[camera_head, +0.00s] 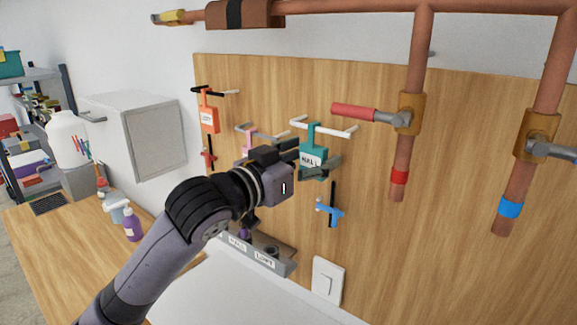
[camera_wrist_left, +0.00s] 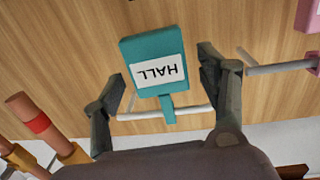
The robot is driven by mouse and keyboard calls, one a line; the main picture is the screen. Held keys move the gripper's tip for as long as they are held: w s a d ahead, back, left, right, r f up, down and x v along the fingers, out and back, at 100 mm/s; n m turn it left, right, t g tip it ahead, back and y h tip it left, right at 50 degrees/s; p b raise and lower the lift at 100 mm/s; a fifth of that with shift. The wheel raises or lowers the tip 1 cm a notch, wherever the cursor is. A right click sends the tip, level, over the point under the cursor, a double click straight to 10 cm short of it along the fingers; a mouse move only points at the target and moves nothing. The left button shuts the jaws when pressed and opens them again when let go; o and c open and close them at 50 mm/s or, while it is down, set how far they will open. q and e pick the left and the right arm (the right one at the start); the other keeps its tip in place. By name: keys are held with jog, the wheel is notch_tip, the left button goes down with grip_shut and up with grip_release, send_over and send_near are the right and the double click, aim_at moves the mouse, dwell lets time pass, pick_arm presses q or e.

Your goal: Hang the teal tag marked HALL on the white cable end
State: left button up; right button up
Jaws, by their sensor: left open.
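The teal tag marked HALL (camera_head: 312,154) is at the wooden board, hanging by its narrow teal strap at the white cable end (camera_head: 335,130). In the left wrist view the tag (camera_wrist_left: 155,62) appears upside down, its strap crossing the white cable end (camera_wrist_left: 190,110). My left gripper (camera_head: 316,155) is open around the tag, one finger on each side. In the left wrist view, gaps show between the tag and both fingers of my gripper (camera_wrist_left: 163,75). The head view shows the fingers partly covering the tag's lower part. My right gripper is out of view.
An orange tag (camera_head: 209,118) and a mostly hidden pink tag (camera_head: 250,143) hang left. A blue clamp-like piece (camera_head: 330,210) is below. Copper pipes with a red-handled valve (camera_head: 365,113) stand close right. A labelled grey rail (camera_head: 262,257) and white switch (camera_head: 327,279) are lower.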

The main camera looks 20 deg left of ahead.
pick_arm(q)
jog(key=v, duration=1.1)
notch_tip(320, 180, down, 25)
jog(key=s+a+n+g+y, duration=0.2)
jog(key=n+g+y, duration=0.1)
jog(key=g+y, duration=0.2)
jog(key=s+a+f+g+y, duration=0.3)
jog(key=s+f+g, duration=0.5)
jog(key=s+f, duration=1.35)
notch_tip(320, 180, down, 30)
jog(key=b, duration=0.4)
jog(key=s+a+f+g+b, duration=0.2)
jog(key=s+a+f+b, duration=0.1)
jog(key=s+f, duration=1.4)
notch_tip(320, 180, down, 3)
jog(key=shift+s+r, duration=0.2)
jog(key=shift+r, duration=0.1)
